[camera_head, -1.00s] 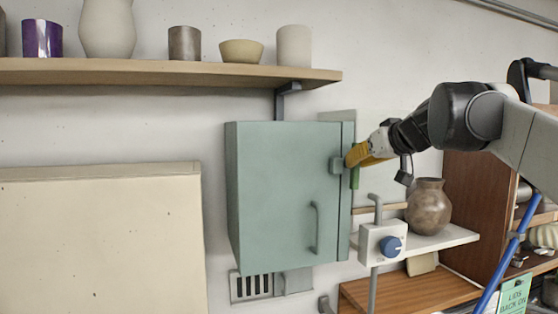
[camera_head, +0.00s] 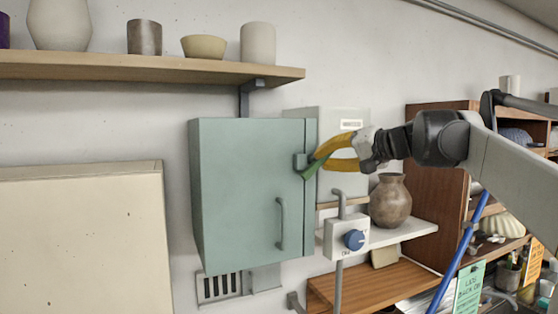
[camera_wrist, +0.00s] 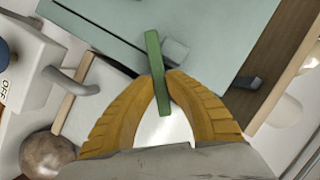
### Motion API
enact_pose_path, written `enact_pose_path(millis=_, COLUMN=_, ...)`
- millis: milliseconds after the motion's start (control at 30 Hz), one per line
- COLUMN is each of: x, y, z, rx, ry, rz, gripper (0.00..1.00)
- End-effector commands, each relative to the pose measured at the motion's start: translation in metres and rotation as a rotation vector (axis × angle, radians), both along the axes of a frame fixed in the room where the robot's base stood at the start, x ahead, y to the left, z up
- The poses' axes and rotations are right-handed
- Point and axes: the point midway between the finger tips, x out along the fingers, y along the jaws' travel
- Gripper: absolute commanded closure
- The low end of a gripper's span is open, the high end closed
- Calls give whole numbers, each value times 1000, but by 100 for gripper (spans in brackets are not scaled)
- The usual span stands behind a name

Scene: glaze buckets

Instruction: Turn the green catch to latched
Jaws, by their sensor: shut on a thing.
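The green catch (camera_head: 313,169) is a short flat lever at the right edge of the grey-green cabinet (camera_head: 245,195). In the head view it slants from lower left to upper right, partly hidden by my yellow fingers. In the wrist view the catch (camera_wrist: 154,62) runs between my fingertips, with a grey block beside it on the cabinet. My gripper (camera_head: 317,160) is shut on the catch, with a fingertip on each side of it. The cabinet door, with its grey handle (camera_head: 281,224), looks closed.
A white switch box (camera_head: 335,236) with a blue knob (camera_head: 354,240) and a grey pipe stands just below my gripper. A brown vase (camera_head: 390,202) is on a white shelf to the right. A long wooden shelf (camera_head: 150,70) with pots hangs above.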

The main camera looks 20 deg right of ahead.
Motion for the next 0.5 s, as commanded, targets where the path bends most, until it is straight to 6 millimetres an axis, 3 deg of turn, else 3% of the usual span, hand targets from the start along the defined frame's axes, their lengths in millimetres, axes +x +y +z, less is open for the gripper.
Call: enact_pose_path(millis=500, x=1, y=-3, z=-8, rx=469, ry=14, rz=0, gripper=100)
